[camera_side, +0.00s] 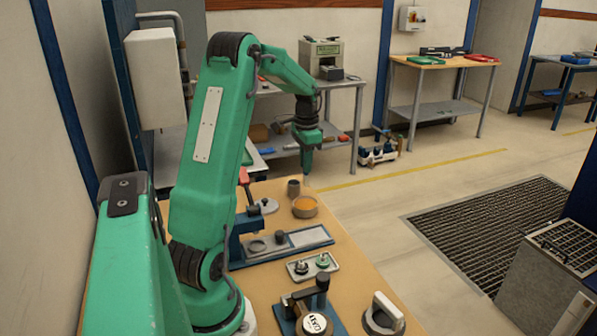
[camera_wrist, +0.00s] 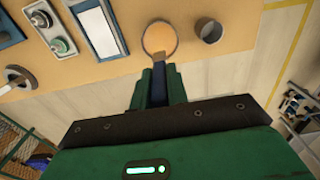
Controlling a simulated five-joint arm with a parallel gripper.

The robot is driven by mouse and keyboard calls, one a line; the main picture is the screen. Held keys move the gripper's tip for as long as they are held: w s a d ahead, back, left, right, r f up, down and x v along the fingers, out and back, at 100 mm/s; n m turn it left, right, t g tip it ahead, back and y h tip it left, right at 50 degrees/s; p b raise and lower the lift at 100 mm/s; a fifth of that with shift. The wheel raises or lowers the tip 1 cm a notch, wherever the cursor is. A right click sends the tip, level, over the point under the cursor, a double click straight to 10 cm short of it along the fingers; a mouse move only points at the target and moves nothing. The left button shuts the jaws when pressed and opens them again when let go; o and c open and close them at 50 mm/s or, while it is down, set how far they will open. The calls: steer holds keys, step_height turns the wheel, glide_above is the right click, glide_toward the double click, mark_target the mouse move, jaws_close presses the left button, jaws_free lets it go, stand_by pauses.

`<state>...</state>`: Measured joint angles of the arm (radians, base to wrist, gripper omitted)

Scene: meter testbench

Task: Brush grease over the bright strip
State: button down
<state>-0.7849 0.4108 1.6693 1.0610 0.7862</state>
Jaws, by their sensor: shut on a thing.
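My gripper (camera_side: 307,162) points down above the bench, shut on a brush. In the wrist view the brush's dark blue handle (camera_wrist: 159,88) sits between the green fingers (camera_wrist: 160,72). Its pale tip (camera_wrist: 159,56) overlaps the near side of a round pot of orange grease (camera_wrist: 160,38); I cannot tell whether it touches the grease. The grease pot (camera_side: 305,206) stands below my gripper in the side view. The bright strip (camera_wrist: 97,30) is a pale plate in a blue frame, left of the pot in the wrist view. The strip (camera_side: 309,236) is nearer the camera in the side view.
A dark cup (camera_wrist: 208,30) stands right of the pot. A tray with two round terminals (camera_side: 313,266) and a gauge (camera_side: 314,323) are nearer the side camera. A blue stand (camera_side: 247,222) rises beside the strip. Bench edge lies close to the pot.

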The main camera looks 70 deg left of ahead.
mark_target(306, 175)
steer(key=shift+f, duration=0.2)
steer(key=shift+f, duration=2.8)
steer(key=shift+f, duration=0.65)
stand_by(0.8)
steer(key=shift+r, duration=0.1)
steer(key=shift+r, duration=3.5)
steer(key=w+d+r, duration=0.1)
steer(key=w+d, duration=0.1)
steer(key=d, duration=0.9)
steer(key=w+d+r, duration=0.2)
steer(key=d, duration=0.9)
steer(key=w+d+r, duration=0.1)
steer(key=w+d, duration=0.1)
steer(key=d, duration=0.9)
steer(key=shift+w+d+r, duration=0.3)
steer(key=shift+w, duration=0.1)
